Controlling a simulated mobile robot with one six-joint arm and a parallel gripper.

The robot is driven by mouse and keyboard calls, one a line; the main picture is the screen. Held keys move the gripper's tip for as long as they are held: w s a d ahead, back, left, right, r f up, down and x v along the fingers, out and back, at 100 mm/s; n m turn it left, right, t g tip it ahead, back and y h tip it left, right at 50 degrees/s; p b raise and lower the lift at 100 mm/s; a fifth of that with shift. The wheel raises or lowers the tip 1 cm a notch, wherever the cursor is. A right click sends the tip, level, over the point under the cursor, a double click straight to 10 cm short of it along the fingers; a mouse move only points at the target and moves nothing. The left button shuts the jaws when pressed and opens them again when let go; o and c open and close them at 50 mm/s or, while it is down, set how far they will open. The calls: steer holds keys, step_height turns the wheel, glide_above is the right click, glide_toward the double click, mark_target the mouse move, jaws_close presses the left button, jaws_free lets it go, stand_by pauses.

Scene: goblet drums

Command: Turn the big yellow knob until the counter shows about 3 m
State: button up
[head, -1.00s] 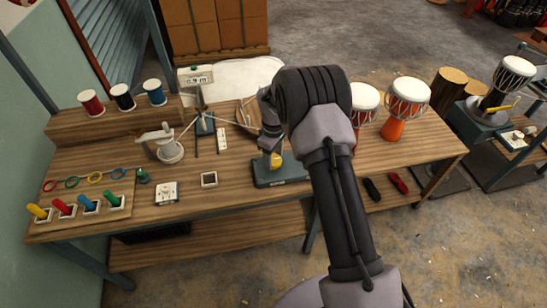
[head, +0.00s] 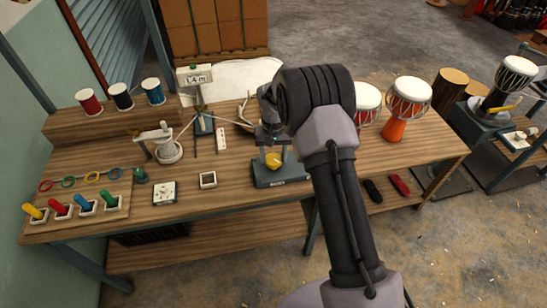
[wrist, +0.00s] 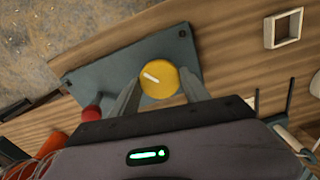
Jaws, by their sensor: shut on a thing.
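The big yellow knob (head: 274,161) sits on a blue-grey base (head: 283,177) at the front of the workbench. In the wrist view the knob (wrist: 159,80) shows from above, with a white mark pointing to its upper left. My gripper (wrist: 160,90) is shut on the knob, one finger on each side. In the head view my gripper (head: 272,147) reaches down over it and partly hides it.
A red part (wrist: 92,112) sits beside the knob's base. A small white square frame (head: 208,180) and a white dial box (head: 164,192) lie to the left. A white winding stand (head: 168,150) is further left. Red and orange drums (head: 405,105) stand to the right.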

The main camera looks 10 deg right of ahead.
steer(key=m+b, duration=0.1)
steer(key=m, duration=0.6)
steer(key=shift+b, duration=0.4)
steer(key=m+b, duration=0.1)
steer(key=m, duration=0.3)
steer(key=m+b, duration=0.1)
steer(key=m, duration=0.3)
steer(key=m+b, duration=0.1)
steer(key=m, duration=0.3)
steer(key=shift+f+b, duration=0.1)
steer(key=shift+b, duration=0.2)
steer(key=m+b, duration=0.1)
steer(key=m, duration=0.3)
steer(key=shift+m+b, duration=0.3)
steer(key=m+b, duration=0.1)
steer(key=m, duration=0.2)
steer(key=shift+m, duration=0.3)
steer(key=shift+m+b, duration=0.8)
steer(key=shift+m, duration=1)
